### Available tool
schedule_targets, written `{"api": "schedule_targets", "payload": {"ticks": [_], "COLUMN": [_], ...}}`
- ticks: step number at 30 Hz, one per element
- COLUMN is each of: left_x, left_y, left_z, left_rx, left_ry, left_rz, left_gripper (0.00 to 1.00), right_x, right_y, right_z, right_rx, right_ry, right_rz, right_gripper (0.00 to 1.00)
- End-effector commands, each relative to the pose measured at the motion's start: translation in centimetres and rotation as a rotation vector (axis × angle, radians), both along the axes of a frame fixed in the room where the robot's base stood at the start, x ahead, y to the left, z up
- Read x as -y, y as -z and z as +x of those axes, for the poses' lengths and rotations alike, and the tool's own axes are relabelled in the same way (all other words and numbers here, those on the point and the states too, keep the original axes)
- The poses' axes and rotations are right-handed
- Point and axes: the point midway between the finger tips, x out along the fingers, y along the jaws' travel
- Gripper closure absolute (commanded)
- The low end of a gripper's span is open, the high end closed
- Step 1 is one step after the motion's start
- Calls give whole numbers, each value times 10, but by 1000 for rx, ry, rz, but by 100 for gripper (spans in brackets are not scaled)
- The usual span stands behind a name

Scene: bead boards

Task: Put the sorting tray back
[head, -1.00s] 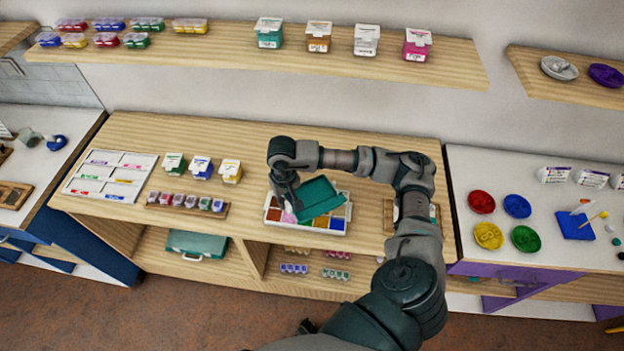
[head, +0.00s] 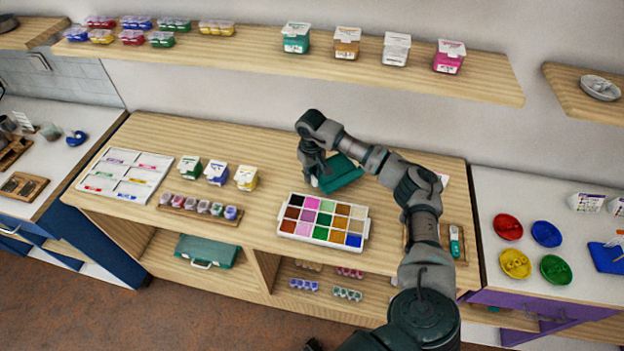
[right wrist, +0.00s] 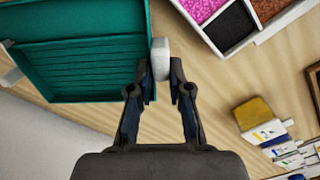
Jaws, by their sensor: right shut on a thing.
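A teal sorting tray (head: 343,174) with a ridged floor is held near the back of the middle wooden counter. In the right wrist view the tray (right wrist: 92,62) lies at the upper left, with a pale grip on its side edge. My right gripper (head: 317,182) is shut on this grip; it also shows in the right wrist view (right wrist: 161,84). I cannot tell whether the tray touches the counter. My left gripper is not in view.
A white bead box (head: 288,231) with several coloured compartments lies just in front of the tray. Small tubs (head: 217,173), a rack of jars (head: 196,209) and a white labelled board (head: 125,175) stand to the left. A shelf (head: 380,70) runs above the counter.

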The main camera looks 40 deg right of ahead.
Motion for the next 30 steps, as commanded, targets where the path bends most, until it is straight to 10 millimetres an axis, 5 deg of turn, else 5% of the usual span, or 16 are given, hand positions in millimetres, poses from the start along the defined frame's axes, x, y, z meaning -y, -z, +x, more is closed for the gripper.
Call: {"api": "schedule_targets", "payload": {"ticks": [12, 21, 22, 24, 30], "left_x": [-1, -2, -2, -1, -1], "left_y": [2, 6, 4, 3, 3], "left_z": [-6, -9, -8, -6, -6], "left_rx": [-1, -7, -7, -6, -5], "left_ry": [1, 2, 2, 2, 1], "left_rz": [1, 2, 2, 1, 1], "left_gripper": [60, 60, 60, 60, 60], "right_x": [4, 4, 4, 4, 4], "right_y": [35, 38, 37, 37, 37], "right_z": [5, 5, 5, 5, 5], "right_rx": [-1, 0, 0, 0, 0], "right_ry": [1, 1, 1, 1, 1], "right_rz": [-1, -1, -1, -1, -1], "right_gripper": [100, 100, 74, 57, 57]}}
